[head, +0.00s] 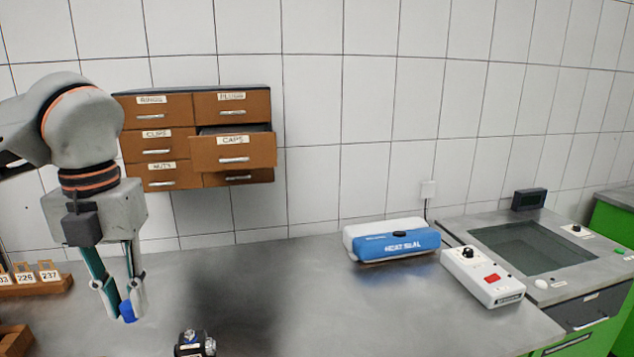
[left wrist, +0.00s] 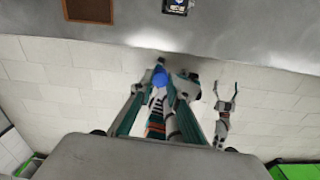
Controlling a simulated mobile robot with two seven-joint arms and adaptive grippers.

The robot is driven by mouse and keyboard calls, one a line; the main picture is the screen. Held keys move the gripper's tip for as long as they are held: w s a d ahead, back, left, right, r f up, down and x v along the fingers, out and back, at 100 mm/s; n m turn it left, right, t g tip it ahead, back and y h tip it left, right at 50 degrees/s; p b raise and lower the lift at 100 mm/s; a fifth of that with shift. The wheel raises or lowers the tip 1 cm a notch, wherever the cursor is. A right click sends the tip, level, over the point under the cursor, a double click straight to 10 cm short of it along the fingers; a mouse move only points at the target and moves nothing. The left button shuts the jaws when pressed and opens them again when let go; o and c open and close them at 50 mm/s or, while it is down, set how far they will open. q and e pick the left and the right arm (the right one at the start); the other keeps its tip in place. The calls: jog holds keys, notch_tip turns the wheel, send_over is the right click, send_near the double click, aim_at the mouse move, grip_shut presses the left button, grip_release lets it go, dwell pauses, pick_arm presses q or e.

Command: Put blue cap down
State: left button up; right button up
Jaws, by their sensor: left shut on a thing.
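The blue cap (head: 127,311) is between the fingertips of my left gripper (head: 122,308), which is shut on it. The gripper points down over the left part of the metal table (head: 300,300). I cannot tell whether the cap touches the tabletop. In the left wrist view, the blue cap (left wrist: 159,78) shows between the two fingers. A small gripper shape, seemingly my right gripper (left wrist: 226,92), shows farther off in that view; its jaw state is too small to tell. The right gripper is not in the head view.
A dark pump part (head: 195,344) stands right of the left gripper. A numbered wooden rack (head: 35,284) is at the left. The caps drawer (head: 233,152) is pulled out of the wall cabinet. The middle tabletop is clear.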

pick_arm(q)
jog(key=f+m, duration=0.1)
jog(key=w+f+m, duration=0.1)
jog(key=m, duration=0.1)
jog(key=shift+w+d, duration=0.1)
notch_tip(320, 180, down, 17)
jog(key=w+d+m, duration=0.1)
jog(key=d+m, duration=0.1)
jog(key=m, duration=3.2)
jog(key=shift+w+d+f+m, duration=0.2)
jog(key=shift+w+m, duration=0.2)
pick_arm(e)
jog(key=shift+w+r, duration=0.1)
jog(key=shift+w, duration=0.05)
